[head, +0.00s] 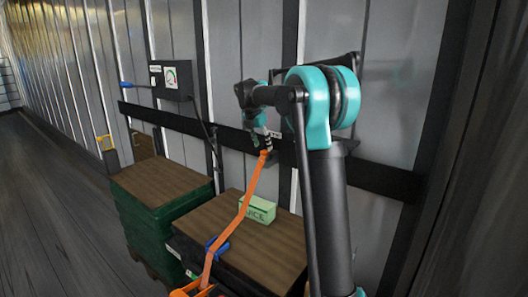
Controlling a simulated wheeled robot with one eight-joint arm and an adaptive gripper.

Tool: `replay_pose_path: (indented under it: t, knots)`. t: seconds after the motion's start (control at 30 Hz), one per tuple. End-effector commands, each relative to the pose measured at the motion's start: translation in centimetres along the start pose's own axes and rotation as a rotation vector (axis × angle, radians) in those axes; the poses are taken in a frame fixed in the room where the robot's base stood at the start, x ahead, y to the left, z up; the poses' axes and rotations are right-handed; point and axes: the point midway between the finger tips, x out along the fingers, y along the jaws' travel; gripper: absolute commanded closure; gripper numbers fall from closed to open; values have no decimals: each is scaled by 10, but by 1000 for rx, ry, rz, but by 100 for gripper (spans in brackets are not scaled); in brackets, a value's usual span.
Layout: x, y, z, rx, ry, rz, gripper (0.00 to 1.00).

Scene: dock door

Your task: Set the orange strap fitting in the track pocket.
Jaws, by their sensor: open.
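The orange strap (240,212) runs up from the lower middle of the head view to a narrow end close to the wall. Its end fitting (266,153) shows only as a small part just below my gripper. My gripper (266,143) is open and close to the dark horizontal track (380,179) on the wall. The gripper's fingers and the arm hide the track pocket there. I cannot tell whether the fitting is seated in the pocket or touches the fingers.
Two brown-topped stacks (160,179) (275,250) stand below the track. A green box (258,208) and a blue-handled item (217,247) lie on the nearer one. A dark control box (172,80) hangs on the wall. Floor (50,220) at left is clear.

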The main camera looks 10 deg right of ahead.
Motion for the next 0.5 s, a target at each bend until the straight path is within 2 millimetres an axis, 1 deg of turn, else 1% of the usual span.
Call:
replay_pose_path:
  t: [0.03, 0.1, 0.23, 0.4, 0.5]
  knots:
    - [-12, 0, 0, -2, 0, 0, 51]
    - [-26, 0, -1, -2, 0, 0, 51]
    - [-49, 0, 0, -2, 0, 0, 51]
    - [-66, 0, 0, -1, 0, -1, 51]
    - [-70, 0, 0, -1, 0, -1, 51]
